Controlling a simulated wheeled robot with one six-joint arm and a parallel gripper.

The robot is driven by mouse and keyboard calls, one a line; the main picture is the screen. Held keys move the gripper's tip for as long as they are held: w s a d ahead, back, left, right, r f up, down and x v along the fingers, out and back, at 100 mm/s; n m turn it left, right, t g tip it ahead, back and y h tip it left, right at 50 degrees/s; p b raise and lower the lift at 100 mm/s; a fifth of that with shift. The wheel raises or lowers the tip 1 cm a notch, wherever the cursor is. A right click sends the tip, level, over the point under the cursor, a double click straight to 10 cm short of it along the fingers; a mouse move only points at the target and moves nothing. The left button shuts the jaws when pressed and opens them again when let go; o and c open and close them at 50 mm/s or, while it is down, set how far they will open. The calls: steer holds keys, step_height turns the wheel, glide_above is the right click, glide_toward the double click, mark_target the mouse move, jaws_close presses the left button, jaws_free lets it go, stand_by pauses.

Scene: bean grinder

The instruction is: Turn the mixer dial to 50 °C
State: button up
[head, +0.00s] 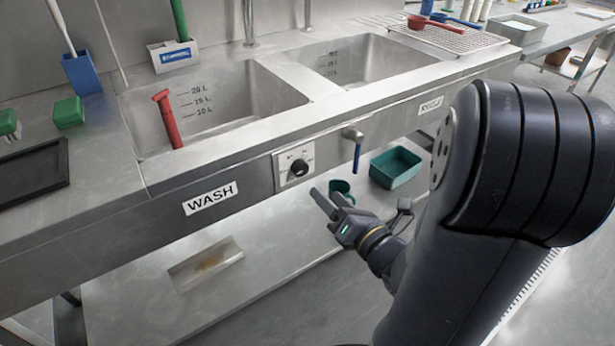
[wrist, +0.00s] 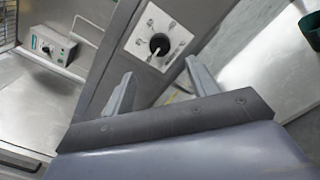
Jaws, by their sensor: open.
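A black round dial (head: 299,168) sits on a pale square plate on the front panel of the steel sink unit, right of the WASH label. In the wrist view the dial (wrist: 160,43) shows a white pointer line, and the plate (wrist: 140,20) has small marks around it that are too small to read. My gripper (head: 325,200) is below and right of the dial in the head view, apart from it. In the wrist view its two fingers (wrist: 160,82) are spread and empty, with the dial ahead between and beyond their tips.
A tap with a blue lever (head: 357,155) sticks out right of the dial. A green tub (head: 396,167) and a green mug (head: 341,191) are on the lower shelf. A red handle (head: 168,118) stands in the left basin. A control box (wrist: 48,44) shows at left in the wrist view.

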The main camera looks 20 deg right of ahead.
mark_target(303, 171)
steer(key=x, duration=0.9)
steer(key=shift+c, duration=0.4)
steer(key=c, duration=0.9)
